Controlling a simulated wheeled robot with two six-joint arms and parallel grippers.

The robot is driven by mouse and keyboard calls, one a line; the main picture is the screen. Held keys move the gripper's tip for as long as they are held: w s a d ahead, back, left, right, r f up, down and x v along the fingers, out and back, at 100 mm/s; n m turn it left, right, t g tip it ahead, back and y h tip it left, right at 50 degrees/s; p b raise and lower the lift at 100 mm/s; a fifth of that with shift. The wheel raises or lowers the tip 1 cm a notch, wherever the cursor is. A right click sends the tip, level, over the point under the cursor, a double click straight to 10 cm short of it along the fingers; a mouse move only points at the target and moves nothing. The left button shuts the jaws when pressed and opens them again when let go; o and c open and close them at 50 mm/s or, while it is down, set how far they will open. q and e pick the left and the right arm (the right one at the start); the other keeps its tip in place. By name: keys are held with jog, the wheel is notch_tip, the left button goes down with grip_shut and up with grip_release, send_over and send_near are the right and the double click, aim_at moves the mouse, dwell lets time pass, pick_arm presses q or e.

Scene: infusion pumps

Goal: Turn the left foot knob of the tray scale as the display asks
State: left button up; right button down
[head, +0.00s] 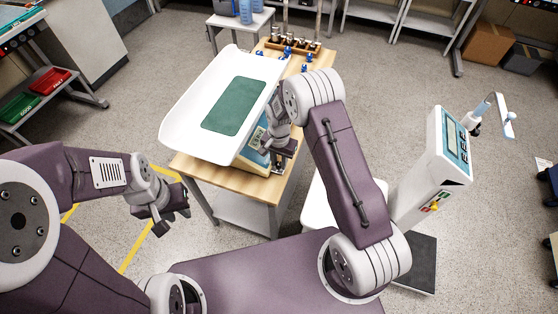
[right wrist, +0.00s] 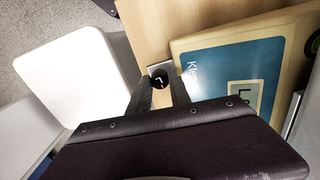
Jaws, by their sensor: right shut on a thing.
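The tray scale has a white tray (head: 190,105) with a green mat (head: 236,105), and stands on a wooden table (head: 232,183). Its blue front panel (head: 257,157) is partly hidden by my right arm. A round black foot knob (right wrist: 159,78) with a white mark sits beside the panel. My right gripper (right wrist: 160,90) is shut on this knob. My left gripper (head: 172,220) is open and empty, left of the table.
Small blue-topped items and a wooden rack (head: 292,45) stand at the table's back. A column scale (head: 440,160) stands on the floor to the right. A white stool-like surface (right wrist: 75,70) lies beside the table. Floor around my left gripper is clear.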

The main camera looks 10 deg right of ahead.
aim_at(279, 163)
jog(key=shift+m, duration=0.9)
jog(key=c, duration=1.2)
grip_release()
notch_tip(279, 163, up, 9)
jog(key=shift+r, duration=0.1)
